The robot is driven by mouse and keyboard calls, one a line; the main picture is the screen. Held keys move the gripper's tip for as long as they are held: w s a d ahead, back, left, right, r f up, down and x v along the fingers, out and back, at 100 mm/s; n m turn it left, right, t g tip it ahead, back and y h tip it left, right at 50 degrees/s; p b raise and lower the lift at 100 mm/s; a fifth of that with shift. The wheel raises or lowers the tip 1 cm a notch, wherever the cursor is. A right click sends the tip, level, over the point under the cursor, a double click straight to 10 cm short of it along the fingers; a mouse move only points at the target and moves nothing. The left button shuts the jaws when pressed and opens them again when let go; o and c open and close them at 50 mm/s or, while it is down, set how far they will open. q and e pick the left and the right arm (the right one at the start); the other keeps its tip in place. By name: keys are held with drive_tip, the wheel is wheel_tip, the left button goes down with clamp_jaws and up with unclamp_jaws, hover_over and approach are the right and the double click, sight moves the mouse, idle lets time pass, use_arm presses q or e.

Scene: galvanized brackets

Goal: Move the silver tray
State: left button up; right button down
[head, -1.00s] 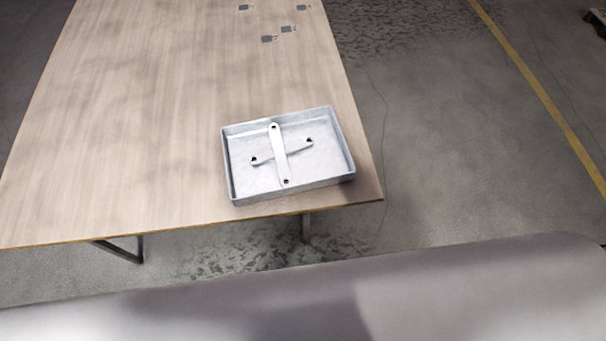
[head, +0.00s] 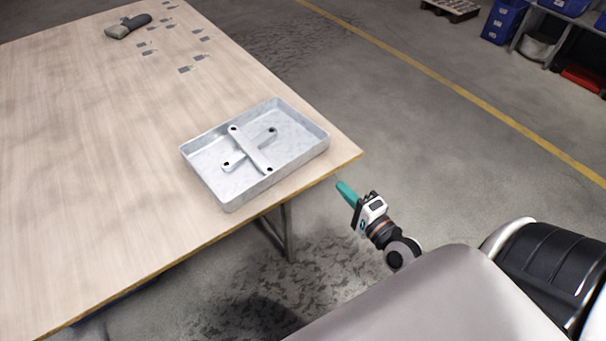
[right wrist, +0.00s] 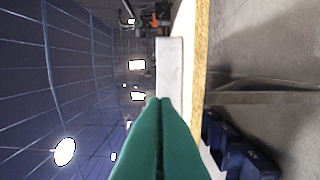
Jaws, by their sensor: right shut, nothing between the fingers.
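The silver tray (head: 226,199) sits near the table's right front corner in the head view. Two galvanized brackets (head: 250,149) lie crossed inside it. My right gripper (head: 345,192) has green fingers and is off the table, just beyond its edge, to the lower right of the tray and apart from it. Its fingers are shut and empty. In the right wrist view the closed fingertips (right wrist: 160,101) point toward a pale grey side that looks like the tray's wall (right wrist: 170,70). My left gripper is not in view.
The wooden table (head: 90,200) is clear left of the tray. Several small grey plates (head: 185,69) and a dark grey object (head: 128,25) lie at its far end. Open floor lies to the right. Shelving with blue bins (head: 503,20) and a pallet (head: 450,8) stand far off.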

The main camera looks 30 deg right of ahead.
sight(292, 162)
drive_tip(key=w, duration=0.9)
drive_tip(key=shift+a, duration=0.2)
drive_tip(key=shift+w+a+p, duration=0.5)
drive_tip(key=shift+w+a, duration=0.3)
drive_tip(key=shift+a, duration=0.15)
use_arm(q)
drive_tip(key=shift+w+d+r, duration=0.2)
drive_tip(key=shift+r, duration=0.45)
use_arm(e)
drive_tip(key=shift+w+a, duration=0.45)
drive_tip(key=shift+a, duration=0.1)
drive_tip(key=w+a, duration=0.2)
drive_tip(key=a, duration=0.1)
drive_tip(key=shift+w+p, duration=0.3)
drive_tip(key=shift+p, duration=0.05)
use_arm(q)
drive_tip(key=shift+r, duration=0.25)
use_arm(e)
drive_tip(key=shift+d, duration=0.1)
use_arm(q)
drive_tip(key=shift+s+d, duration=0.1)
